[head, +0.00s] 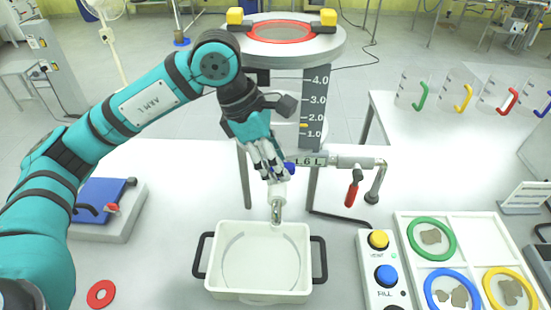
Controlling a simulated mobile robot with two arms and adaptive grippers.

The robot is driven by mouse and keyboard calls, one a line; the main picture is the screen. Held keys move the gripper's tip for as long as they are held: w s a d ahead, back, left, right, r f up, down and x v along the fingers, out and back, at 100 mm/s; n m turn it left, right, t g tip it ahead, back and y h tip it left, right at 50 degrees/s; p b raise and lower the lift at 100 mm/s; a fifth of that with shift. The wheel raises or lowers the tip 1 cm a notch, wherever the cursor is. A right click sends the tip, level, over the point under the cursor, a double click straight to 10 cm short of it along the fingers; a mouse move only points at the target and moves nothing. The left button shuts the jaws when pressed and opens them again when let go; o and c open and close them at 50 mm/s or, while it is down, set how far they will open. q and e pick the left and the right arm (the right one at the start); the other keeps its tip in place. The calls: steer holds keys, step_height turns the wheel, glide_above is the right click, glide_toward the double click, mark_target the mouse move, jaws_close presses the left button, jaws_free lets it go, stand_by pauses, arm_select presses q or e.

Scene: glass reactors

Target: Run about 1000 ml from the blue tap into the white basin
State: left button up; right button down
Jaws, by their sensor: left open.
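The white basin (209,288) with dark side handles stands on the white table below a metal spout (277,208). A faint curved line shows on its floor; I cannot tell whether it holds any liquid. The blue tap (290,168) is partly hidden behind my left gripper (270,178). That gripper is open, its fingers pointing down at the tap and just above the spout. I cannot tell whether the fingers touch the tap. A scale (316,100) marked 1.0 to 4.0 stands behind, with a small yellow pointer between 1.0 and 2.0.
A red-handled valve (352,192) sits right of the tap. A button box (382,290) with yellow and blue buttons and a tray of coloured rings (465,232) stand right of the basin. Several coloured-handled jugs stand back right.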

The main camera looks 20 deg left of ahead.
arm_select(q)
steer(key=v, duration=0.7)
steer(key=shift+a+r, duration=0.1)
steer(key=shift+r, duration=0.1)
stand_by(0.4)
